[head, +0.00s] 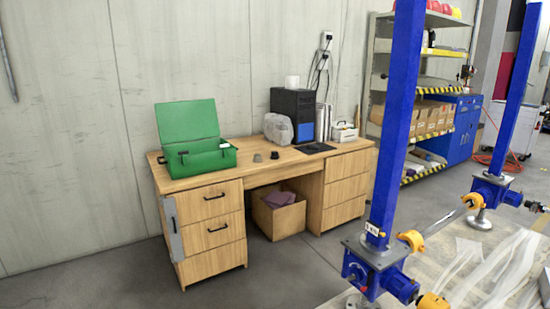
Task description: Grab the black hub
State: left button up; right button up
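Two small dark pieces sit on the wooden desk (216,183), in front of the grey-white bag. The left piece (257,157) is greyish and low. The right piece (274,155) is darker and may be the black hub, but both are too small to tell for sure. They stand apart from each other. Neither of my grippers is in the head view.
An open green toolbox (200,157) stands at the desk's left end. A bag (278,129), a black computer tower (293,104) and a flat black pad (315,148) are further right. Blue screw jacks (396,130) stand at the right. Floor before the desk is clear.

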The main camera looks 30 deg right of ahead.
aim_at(274, 156)
jog(key=z, duration=0.75)
jog(key=i, duration=1.45)
jog(key=z, duration=0.65)
